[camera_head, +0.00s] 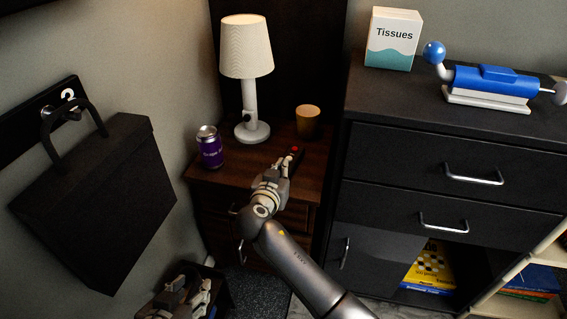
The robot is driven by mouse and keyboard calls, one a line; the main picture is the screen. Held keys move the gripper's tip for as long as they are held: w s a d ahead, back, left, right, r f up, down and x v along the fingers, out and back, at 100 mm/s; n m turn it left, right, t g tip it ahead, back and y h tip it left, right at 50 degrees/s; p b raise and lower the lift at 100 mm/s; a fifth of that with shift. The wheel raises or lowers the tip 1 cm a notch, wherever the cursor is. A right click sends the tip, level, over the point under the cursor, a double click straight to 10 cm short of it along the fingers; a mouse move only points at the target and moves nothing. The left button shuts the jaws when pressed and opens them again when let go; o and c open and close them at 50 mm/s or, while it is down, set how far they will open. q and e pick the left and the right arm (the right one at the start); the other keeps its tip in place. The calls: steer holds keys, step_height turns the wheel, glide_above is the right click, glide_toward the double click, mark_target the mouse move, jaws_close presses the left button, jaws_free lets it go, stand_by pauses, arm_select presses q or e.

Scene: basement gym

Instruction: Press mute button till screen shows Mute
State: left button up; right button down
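A small dark device with a red button (295,149), looking like a remote, lies on the brown wooden nightstand (228,178), near its right side. My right gripper (291,160) is over the nightstand, right at the near end of the device and covering part of it. I cannot tell whether the fingers touch it or how far apart they are. No readable screen shows; a dark edge (18,5) sits at the top left corner.
A purple can (209,148), a white lamp (247,75) and a tan cup (308,121) stand on the nightstand. A black bag (98,205) hangs on the left wall. A dark cabinet (400,155) on the right carries a tissue box (393,39) and a blue device (492,81).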

steer(key=v, duration=0.5)
steer(key=shift+w+a+r, duration=0.1)
steer(key=shift+a+r, duration=0.15)
stand_by(0.6)
